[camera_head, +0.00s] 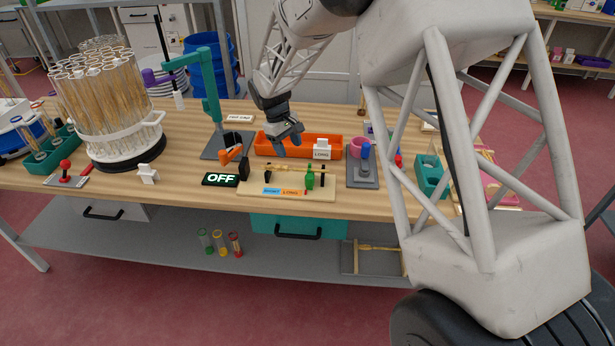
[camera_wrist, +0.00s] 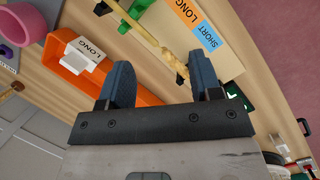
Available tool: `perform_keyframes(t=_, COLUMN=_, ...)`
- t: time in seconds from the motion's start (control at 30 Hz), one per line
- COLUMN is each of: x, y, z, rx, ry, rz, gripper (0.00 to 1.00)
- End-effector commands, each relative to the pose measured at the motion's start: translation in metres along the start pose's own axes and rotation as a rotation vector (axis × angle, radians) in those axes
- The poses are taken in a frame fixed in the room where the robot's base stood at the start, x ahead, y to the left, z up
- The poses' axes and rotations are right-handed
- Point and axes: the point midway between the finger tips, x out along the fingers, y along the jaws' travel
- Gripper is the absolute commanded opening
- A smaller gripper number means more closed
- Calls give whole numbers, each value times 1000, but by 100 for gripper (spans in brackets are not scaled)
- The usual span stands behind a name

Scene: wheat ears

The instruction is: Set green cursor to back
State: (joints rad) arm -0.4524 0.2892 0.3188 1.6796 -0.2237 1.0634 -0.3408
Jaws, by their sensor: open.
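The green cursor (camera_head: 310,178) stands on the right part of a rail on a pale measuring board (camera_head: 260,188). The board carries a blue SHORT label (camera_head: 271,191) and an orange LONG label (camera_head: 291,192). In the wrist view a piece of green, likely the cursor (camera_wrist: 138,8), shows at the top edge, partly cut off. A thin golden stalk, likely a wheat ear (camera_wrist: 160,45), lies along the board there. My gripper (camera_head: 287,138) is open and empty, above the orange tray behind the board, left of the cursor. Its two blue fingers (camera_wrist: 163,78) are apart in the wrist view.
An orange tray (camera_head: 268,148) with a white LONG tag (camera_head: 321,149) lies behind the board. A teal stand (camera_head: 212,110) and black OFF sign (camera_head: 220,179) are left. A grey base with a blue knob (camera_head: 365,160) stands close on the right.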

Motion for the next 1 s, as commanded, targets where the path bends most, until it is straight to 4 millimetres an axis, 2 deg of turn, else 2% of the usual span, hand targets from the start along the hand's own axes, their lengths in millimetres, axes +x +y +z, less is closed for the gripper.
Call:
perform_keyframes(t=0.4, x=33, y=10, z=37, rx=711, ry=129, rz=-125, gripper=58)
perform_keyframes(t=0.6, x=44, y=14, z=50, rx=1004, ry=165, rz=-190, gripper=58)
perform_keyframes(t=0.8, x=49, y=16, z=58, rx=1154, ry=179, rz=-227, gripper=58)
perform_keyframes(t=1.0, x=50, y=16, z=58, rx=1180, ry=182, rz=-233, gripper=58)
